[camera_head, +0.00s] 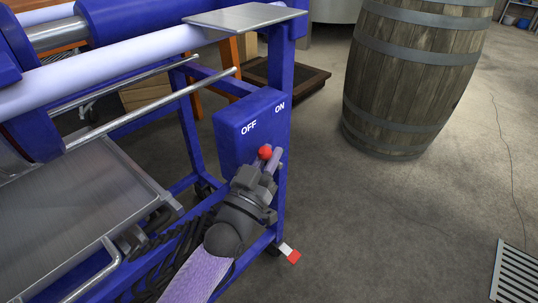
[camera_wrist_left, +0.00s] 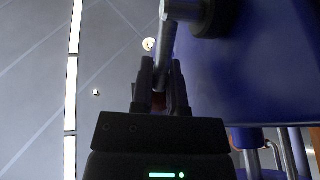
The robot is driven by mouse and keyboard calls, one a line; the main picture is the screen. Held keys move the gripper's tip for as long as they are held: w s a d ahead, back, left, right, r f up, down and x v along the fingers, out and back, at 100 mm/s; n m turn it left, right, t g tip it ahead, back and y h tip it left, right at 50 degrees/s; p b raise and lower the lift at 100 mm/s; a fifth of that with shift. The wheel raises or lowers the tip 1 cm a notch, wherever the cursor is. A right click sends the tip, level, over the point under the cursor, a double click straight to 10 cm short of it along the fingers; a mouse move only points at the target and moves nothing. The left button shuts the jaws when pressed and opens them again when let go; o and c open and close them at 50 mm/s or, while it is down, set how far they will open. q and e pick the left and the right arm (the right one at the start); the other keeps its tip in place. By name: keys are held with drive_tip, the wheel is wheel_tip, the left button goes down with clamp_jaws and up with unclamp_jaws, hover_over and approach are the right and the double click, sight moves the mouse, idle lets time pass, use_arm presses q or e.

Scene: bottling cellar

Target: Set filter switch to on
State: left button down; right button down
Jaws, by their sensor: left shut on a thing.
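The filter switch is a blue box (camera_head: 238,140) with white OFF and ON labels on the filter's frame; OFF is left of ON. Its lever has a red knob (camera_head: 265,152), which shows below and between the two labels. My left gripper (camera_head: 268,165) is at the knob. In the left wrist view, the metal lever (camera_wrist_left: 166,48) runs down between the two fingers (camera_wrist_left: 160,92), which are shut on it, with a bit of red between them. The fingers partly hide the lever in the head view. My right gripper is in neither view.
The blue filter frame (camera_head: 283,75) carries a metal tray (camera_head: 90,200) at the left. A wooden barrel (camera_head: 410,75) stands at the back right. A floor grate (camera_head: 517,272) lies at the lower right. The floor between them is mostly clear.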

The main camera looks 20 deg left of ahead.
use_arm(q)
drive_tip(key=shift+r, duration=0.25)
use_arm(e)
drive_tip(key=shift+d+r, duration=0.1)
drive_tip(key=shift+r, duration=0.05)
